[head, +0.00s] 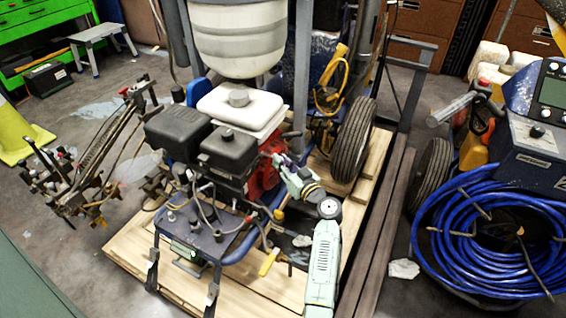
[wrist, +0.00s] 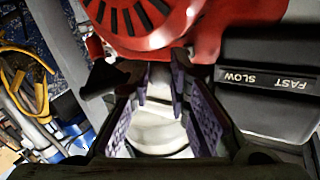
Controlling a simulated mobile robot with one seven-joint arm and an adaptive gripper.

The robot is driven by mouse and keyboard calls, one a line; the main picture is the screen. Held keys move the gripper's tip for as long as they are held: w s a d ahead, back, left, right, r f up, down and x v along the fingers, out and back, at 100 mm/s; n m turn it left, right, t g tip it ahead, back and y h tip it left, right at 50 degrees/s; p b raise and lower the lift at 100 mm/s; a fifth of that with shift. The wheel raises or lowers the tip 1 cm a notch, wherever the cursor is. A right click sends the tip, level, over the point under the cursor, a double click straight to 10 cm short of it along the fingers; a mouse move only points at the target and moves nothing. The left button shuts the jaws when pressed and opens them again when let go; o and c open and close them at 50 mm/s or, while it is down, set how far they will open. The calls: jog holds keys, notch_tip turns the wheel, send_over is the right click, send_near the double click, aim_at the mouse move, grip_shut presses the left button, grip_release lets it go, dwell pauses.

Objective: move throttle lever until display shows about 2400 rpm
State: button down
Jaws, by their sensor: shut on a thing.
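The red engine housing (head: 262,172) is beside my gripper (head: 281,165) in the head view, and its round slotted cover (wrist: 145,20) fills the top of the wrist view. My gripper (wrist: 162,88) is shut on the throttle lever, just below the red cover; the lever is mostly hidden between the purple-padded fingers. A black part with a white FAST SLOW label (wrist: 266,80) is to the right of the fingers. A small display (head: 184,251) with a green glow is on the striper's front panel; its reading is too small to make out.
The striper stands on a wooden pallet (head: 130,248). Its black wheel (head: 352,140) is to the right of my gripper. A second machine with coiled blue hose (head: 470,240) is at the right. Yellow and blue hoses (wrist: 30,85) show at the left of the wrist view.

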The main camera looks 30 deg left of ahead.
jog(key=c, duration=1.5)
grip_release()
jog(key=shift+w+r, duration=0.1)
jog(key=shift+r, duration=0.2)
jog(key=shift+o, duration=0.3)
jog(key=shift+a, duration=0.1)
jog(key=shift+r, duration=0.1)
jog(key=v, duration=1.2)
jog(key=shift+f, duration=0.45)
